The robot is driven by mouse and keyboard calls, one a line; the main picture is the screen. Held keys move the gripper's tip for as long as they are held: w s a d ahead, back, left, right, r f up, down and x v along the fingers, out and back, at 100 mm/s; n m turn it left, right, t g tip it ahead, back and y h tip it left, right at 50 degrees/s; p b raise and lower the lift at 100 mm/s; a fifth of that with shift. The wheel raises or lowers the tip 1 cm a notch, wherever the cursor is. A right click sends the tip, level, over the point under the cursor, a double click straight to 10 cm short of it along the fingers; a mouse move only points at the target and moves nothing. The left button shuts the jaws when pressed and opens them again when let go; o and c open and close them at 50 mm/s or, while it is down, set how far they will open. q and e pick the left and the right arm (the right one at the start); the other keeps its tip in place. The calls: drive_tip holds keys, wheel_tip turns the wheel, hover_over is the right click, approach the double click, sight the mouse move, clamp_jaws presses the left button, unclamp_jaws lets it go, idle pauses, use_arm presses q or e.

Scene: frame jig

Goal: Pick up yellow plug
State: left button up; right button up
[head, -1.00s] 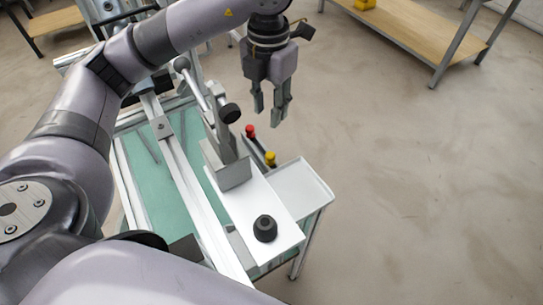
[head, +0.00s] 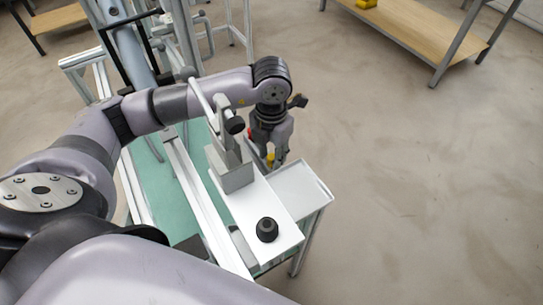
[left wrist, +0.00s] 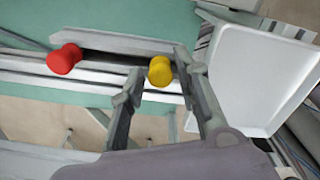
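The yellow plug (left wrist: 160,71) stands upright in a narrow rail in the left wrist view, between the tips of my left gripper (left wrist: 155,78). The fingers are open on either side of it, and I cannot tell whether either one touches it. In the head view the yellow plug (head: 271,157) shows at the lower end of my left gripper (head: 270,160), beside the white plate. A red plug (left wrist: 64,59) stands in the same rail to the left; in the head view it is mostly hidden by the gripper. My right gripper is not in view.
An empty white tray (left wrist: 257,78) lies right of the yellow plug. In the head view a toggle clamp (head: 228,150) and a white plate (head: 244,212) with a black knob (head: 267,229) stand close to my left arm. Open floor lies to the right.

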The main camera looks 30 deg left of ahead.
use_arm(q)
drive_tip(key=shift+f, duration=0.45)
drive_tip(key=c, duration=0.6)
drive_tip(key=shift+r, duration=0.15)
